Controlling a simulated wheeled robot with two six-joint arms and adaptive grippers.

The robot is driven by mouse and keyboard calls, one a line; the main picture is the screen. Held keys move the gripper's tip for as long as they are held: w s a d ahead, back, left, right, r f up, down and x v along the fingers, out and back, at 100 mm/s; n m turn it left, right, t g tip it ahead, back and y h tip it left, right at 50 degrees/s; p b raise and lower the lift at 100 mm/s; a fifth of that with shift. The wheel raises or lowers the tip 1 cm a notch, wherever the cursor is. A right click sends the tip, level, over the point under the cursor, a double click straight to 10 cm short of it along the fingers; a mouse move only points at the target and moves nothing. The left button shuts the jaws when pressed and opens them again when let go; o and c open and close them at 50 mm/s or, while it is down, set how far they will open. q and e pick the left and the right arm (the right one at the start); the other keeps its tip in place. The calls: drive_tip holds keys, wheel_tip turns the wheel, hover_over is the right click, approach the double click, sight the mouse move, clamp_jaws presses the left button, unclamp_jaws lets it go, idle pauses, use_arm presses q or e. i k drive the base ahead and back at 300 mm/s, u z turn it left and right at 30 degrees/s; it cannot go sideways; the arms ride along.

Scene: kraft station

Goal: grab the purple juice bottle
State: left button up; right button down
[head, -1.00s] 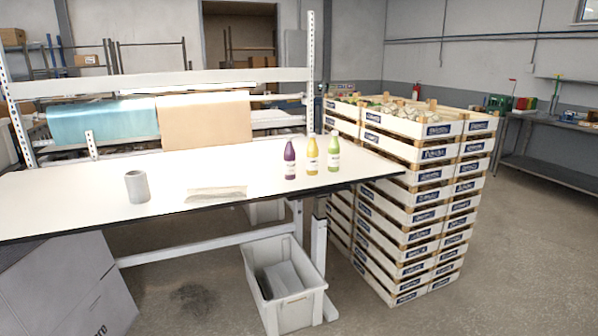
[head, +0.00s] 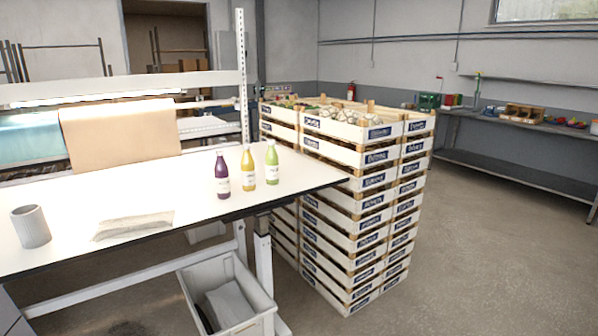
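The purple juice bottle (head: 222,176) stands upright on the white table (head: 160,186), toward its right end. A yellow bottle (head: 247,168) and a green bottle (head: 272,163) stand upright close beside it on the right. All have pale labels. Neither of my grippers shows in the head view.
A grey cup (head: 31,227) and a flat pale packet (head: 133,225) are on the table's left part. A tall stack of wooden crates (head: 365,158) stands right of the table. A grey bin (head: 228,290) sits below. Floor (head: 490,250) at the right is clear.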

sight(223, 189)
drive_tip(key=z, duration=0.65)
drive_tip(key=i, duration=0.95)
drive_tip(key=z, duration=0.5)
drive_tip(key=i, duration=1.15)
drive_tip(key=u, duration=0.6)
drive_tip(key=i, duration=0.85)
drive_tip(key=u, duration=0.8)
